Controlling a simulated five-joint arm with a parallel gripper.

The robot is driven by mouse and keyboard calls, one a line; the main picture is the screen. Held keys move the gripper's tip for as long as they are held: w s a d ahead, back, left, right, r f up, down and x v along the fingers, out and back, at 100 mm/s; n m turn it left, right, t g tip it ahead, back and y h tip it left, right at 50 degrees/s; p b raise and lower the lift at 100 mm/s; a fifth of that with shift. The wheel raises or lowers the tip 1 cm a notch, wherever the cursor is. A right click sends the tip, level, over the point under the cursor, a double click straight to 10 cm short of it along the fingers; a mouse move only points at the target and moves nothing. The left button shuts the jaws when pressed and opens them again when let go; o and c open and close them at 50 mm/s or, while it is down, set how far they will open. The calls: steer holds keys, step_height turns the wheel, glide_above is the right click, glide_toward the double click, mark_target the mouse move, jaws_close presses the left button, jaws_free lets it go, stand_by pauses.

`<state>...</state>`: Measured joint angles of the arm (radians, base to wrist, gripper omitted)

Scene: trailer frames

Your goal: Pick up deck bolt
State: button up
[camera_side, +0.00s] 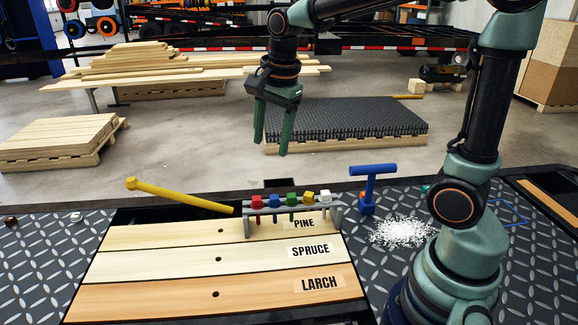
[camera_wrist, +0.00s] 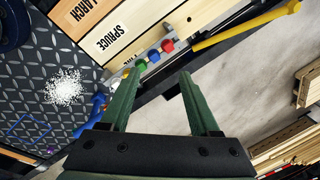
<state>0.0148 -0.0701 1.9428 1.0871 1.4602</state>
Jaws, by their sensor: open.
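The red (camera_wrist: 167,45), blue (camera_wrist: 153,55) and green (camera_wrist: 141,64) heads also show in the wrist view. Boards marked PINE (camera_side: 190,233), SPRUCE (camera_side: 150,262) and LARCH (camera_side: 150,297) lie side by side, each with a dark hole. My gripper (camera_side: 272,147) is open and empty, well above and apart from the rack, fingers pointing down.
A yellow-handled tool (camera_side: 175,195) lies left of the rack. A blue T-handled tool (camera_side: 370,185) stands to its right, near a pile of white granules (camera_side: 403,232). Stacked lumber (camera_side: 60,138) and a pallet of dark panels (camera_side: 345,120) sit on the floor behind.

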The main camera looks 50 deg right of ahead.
mark_target(257, 198)
steer(key=w+f+m, duration=0.2)
steer(key=f+m, duration=0.1)
steer(key=f, duration=0.2)
steer(key=w+f+m+g, duration=0.1)
steer(key=f+m, duration=0.2)
steer(key=f, duration=0.3)
steer(key=w+f+m+g, duration=0.1)
steer(key=w+f+m, duration=0.1)
steer(key=f+m, duration=0.2)
steer(key=shift+w+d+f, duration=0.1)
steer(key=shift+w+f, duration=0.1)
steer(key=shift+f, duration=0.3)
steer(key=shift+w+d+f, duration=0.1)
steer(key=shift+w+f, duration=0.05)
steer(key=shift+f, duration=0.3)
jaws_close()
